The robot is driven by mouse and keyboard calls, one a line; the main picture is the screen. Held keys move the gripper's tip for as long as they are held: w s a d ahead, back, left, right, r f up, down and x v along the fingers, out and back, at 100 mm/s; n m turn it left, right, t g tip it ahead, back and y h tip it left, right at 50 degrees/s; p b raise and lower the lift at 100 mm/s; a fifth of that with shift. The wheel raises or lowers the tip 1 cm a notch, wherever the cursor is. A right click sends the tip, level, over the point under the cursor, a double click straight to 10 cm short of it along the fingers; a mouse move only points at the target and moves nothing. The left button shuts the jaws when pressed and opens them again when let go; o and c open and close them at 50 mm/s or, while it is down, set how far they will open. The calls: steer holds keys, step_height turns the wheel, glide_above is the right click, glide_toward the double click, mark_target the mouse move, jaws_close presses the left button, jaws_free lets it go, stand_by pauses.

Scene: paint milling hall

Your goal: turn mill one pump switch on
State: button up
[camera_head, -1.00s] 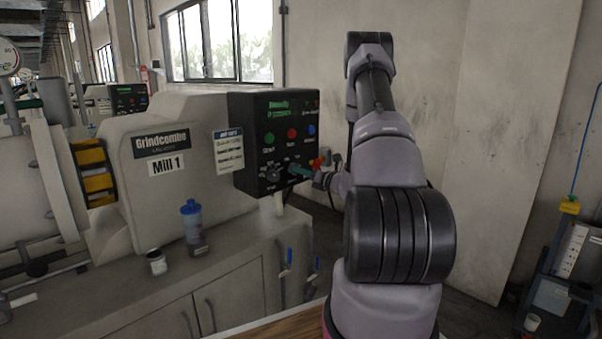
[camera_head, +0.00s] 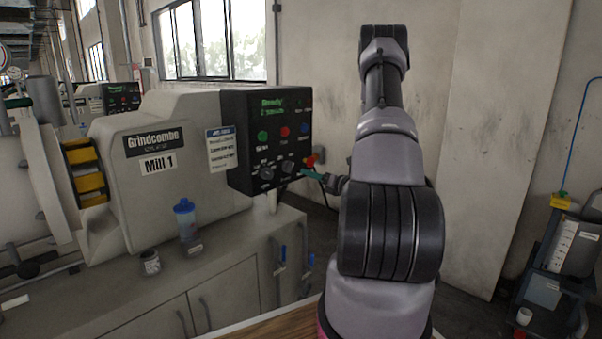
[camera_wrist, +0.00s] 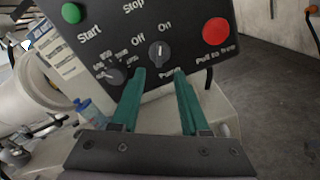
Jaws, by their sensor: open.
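The Mill 1 control box (camera_head: 240,130) is a black panel on the right end of the mill. Its pump switch (camera_wrist: 158,54) is a black rotary knob between the Off and On labels, with Pump printed below. In the head view the pump switch (camera_head: 288,166) is the right one of two dark knobs. A pale mark on the knob points roughly up in the wrist view; I cannot tell surely whether it stands at Off or On. My gripper (camera_wrist: 160,74) is open, its teal fingers apart and empty just short of the knob. In the head view my gripper (camera_head: 304,171) is right of the panel.
A second dial (camera_wrist: 112,76) sits left of the pump switch, and a red button (camera_wrist: 215,31) right of it. A green Start button (camera_wrist: 71,13) is above. A blue-capped bottle (camera_head: 187,220) and a small can (camera_head: 150,262) stand on the cabinet top.

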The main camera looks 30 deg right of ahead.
steer(key=v, duration=0.2)
steer(key=shift+s+d, duration=0.15)
steer(key=shift+s, duration=0.2)
steer(key=s+a+r+n+g+y, duration=0.3)
steer(key=s+a+r+n+g, duration=0.25)
steer(key=a+r+n, duration=0.5)
steer(key=s+a+r+n+g+y, duration=0.3)
steer(key=s+a+r+n+g, duration=0.35)
steer(key=a, duration=0.65)
steer(key=s+a+r+n+g+h, duration=0.25)
steer(key=s+n+h, duration=0.25)
steer(key=s+n, duration=0.4)
steer(key=s+d+r+n+t+h, duration=0.3)
steer(key=s+r+n+t+h, duration=0.1)
steer(key=r+n, duration=0.3)
steer(key=shift+s+d+r+n+t+h, duration=0.15)
steer(key=shift+s+d+n+t+h, duration=0.2)
steer(key=shift+s+n+h, duration=0.2)
